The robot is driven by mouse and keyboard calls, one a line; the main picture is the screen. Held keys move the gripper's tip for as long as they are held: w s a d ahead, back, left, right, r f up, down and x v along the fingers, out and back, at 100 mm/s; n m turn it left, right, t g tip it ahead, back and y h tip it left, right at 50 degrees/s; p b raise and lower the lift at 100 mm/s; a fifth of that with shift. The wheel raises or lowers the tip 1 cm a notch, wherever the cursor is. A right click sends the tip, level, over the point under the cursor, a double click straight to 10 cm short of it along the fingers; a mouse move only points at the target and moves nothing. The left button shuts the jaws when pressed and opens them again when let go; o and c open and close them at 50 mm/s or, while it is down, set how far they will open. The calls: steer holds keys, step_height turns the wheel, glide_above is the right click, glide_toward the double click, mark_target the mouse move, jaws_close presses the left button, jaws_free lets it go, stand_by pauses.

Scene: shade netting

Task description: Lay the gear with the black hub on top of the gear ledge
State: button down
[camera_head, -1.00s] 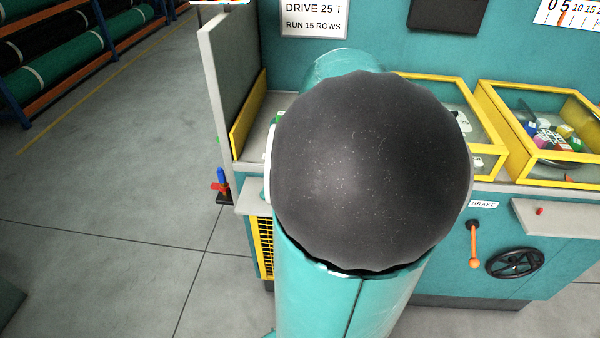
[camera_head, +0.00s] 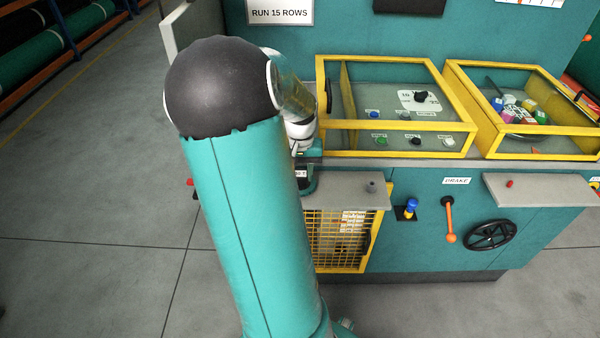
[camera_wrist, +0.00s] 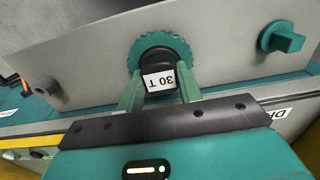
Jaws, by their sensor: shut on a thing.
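The gear with the black hub (camera_wrist: 157,60) is teal and toothed, and its hub carries a "30 T" label. In the wrist view my gripper (camera_wrist: 160,88) is shut on its hub, one teal finger on each side. The grey gear ledge (camera_head: 345,191) juts from the teal machine in the head view, with a short grey peg (camera_head: 372,187) near its right end. The grey surface (camera_wrist: 95,62) behind the gear in the wrist view appears to be this ledge. I cannot tell whether the gear touches it.
A teal knob-like piece (camera_wrist: 282,38) is at the wrist view's upper right. Yellow-framed glass boxes (camera_head: 395,110) stand above the ledge. A yellow grille (camera_head: 340,240) is below it. A blue-topped lever (camera_head: 410,208) and orange brake lever (camera_head: 449,222) are to its right.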

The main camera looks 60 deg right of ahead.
mark_target(300, 174)
steer(key=shift+f, duration=0.35)
steer(key=c, duration=0.9)
jaws_free()
steer(key=shift+c, duration=0.2)
step_height(300, 174, up, 12)
steer(key=w+a+r+n+t, duration=0.1)
steer(key=w+a+r+n, duration=0.15)
steer(key=a, duration=0.55)
steer(key=w+a+r+n+t, duration=0.1)
steer(key=w+a+n, duration=0.1)
steer(key=w+a, duration=0.35)
steer(key=w+a+r+n+t, duration=0.1)
steer(key=a+r+n, duration=0.1)
steer(key=a, duration=0.8)
steer(key=s+a+n+t, duration=0.1)
steer(key=s+a+n, duration=0.1)
steer(key=a, duration=0.7)
steer(key=s+a+n+t, duration=0.1)
steer(key=a+n, duration=0.3)
steer(key=a, duration=0.4)
steer(key=shift+s+a+r+t, duration=0.3)
steer(key=shift+s+a, duration=0.1)
steer(key=shift+s, duration=0.35)
